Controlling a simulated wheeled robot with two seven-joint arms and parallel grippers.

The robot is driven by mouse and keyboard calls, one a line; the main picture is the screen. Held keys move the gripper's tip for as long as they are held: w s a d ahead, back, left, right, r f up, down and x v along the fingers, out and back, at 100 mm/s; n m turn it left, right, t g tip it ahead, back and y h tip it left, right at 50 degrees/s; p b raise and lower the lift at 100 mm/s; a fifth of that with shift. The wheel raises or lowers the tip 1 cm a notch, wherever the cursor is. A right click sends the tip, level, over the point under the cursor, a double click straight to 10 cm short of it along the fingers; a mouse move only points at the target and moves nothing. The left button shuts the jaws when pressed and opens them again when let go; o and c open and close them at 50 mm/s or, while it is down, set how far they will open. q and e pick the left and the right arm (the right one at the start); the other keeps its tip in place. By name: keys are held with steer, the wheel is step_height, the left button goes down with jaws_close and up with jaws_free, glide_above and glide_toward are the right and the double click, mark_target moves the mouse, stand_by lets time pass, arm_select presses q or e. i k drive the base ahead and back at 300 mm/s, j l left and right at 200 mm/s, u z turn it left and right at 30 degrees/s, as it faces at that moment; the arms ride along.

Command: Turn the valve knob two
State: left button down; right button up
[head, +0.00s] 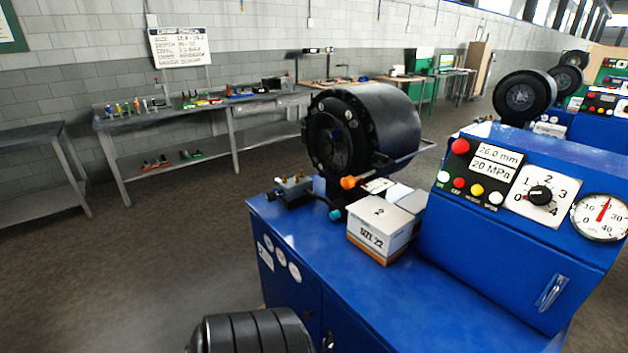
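A black rotary knob (540,195) sits on a white dial plate (543,192) marked with numbers up to 4. The plate is on the sloped face of a blue control console (490,250) at the right. I cannot tell for sure which number the knob points at. Smaller valve-like fittings, one orange (348,183) and one teal (335,214), show at the left of the blue bench, below the black crimper head (365,130). Neither of my grippers is in view, and nothing touches the knob.
A pressure gauge (602,216) is right of the dial. Colored buttons and a display (495,165) are left of it. A box labelled "SIZE 22" (380,235) stands on the bench (400,300). The bench top in front of the console is clear.

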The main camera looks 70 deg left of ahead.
mark_target(271, 196)
steer(key=u, duration=2.25)
